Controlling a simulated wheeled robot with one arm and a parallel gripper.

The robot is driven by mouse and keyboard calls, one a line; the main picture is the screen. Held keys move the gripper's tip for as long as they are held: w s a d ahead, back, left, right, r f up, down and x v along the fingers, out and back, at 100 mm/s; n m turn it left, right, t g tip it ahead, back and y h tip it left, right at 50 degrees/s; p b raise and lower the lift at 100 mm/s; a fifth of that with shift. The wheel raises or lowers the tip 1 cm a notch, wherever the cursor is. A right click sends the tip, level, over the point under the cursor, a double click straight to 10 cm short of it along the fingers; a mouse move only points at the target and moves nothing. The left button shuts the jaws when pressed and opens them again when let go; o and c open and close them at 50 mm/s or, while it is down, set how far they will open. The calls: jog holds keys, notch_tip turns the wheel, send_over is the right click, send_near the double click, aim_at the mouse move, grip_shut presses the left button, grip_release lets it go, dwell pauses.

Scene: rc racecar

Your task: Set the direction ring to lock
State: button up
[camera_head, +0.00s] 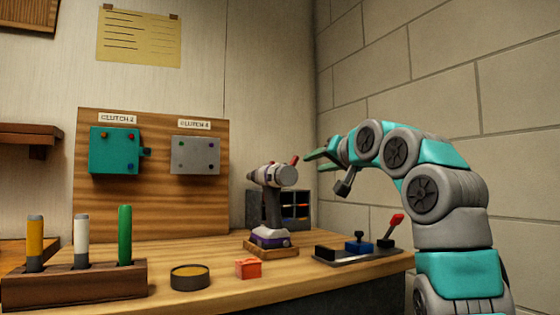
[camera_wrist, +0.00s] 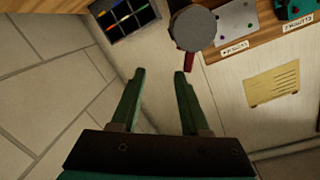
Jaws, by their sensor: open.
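A grey and purple power drill (camera_head: 272,202) stands upright on a small wooden base on the bench. A red tab (camera_head: 295,160) sticks up at the right end of its grey body; I take it to be on the direction ring, but no markings are readable. In the wrist view the drill's round grey end (camera_wrist: 195,28) is at the top, with the red tab (camera_wrist: 187,60) below it. My gripper (camera_head: 316,159), with green fingers, is just right of the drill. In the wrist view my gripper (camera_wrist: 159,74) is open and empty, its right fingertip close to the red tab.
A small organizer (camera_head: 296,205) stands behind the drill. A dark plate with levers (camera_head: 360,252) lies to its right. A red block (camera_head: 248,268), a round tin (camera_head: 190,277) and a rack of tubes (camera_head: 75,287) stand to the left. A wooden panel (camera_head: 150,205) carries two boxes.

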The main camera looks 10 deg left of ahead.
aim_at(295, 157)
jog(key=a+y, duration=0.1)
jog(key=s+a+r+n, duration=0.1)
jog(key=a, duration=0.1)
jog(key=shift+s+r+y, duration=0.2)
jog(key=shift+y, duration=0.2)
jog(key=p+x, duration=0.2)
jog(key=x, duration=0.4)
jog(key=shift+w+a+r, duration=0.1)
jog(key=shift+w+r, duration=0.05)
jog(key=shift+w, duration=0.15)
jog(key=shift+w+a+p, duration=0.2)
jog(key=shift+w+p, duration=0.1)
jog(key=shift+p, duration=0.05)
grip_shut()
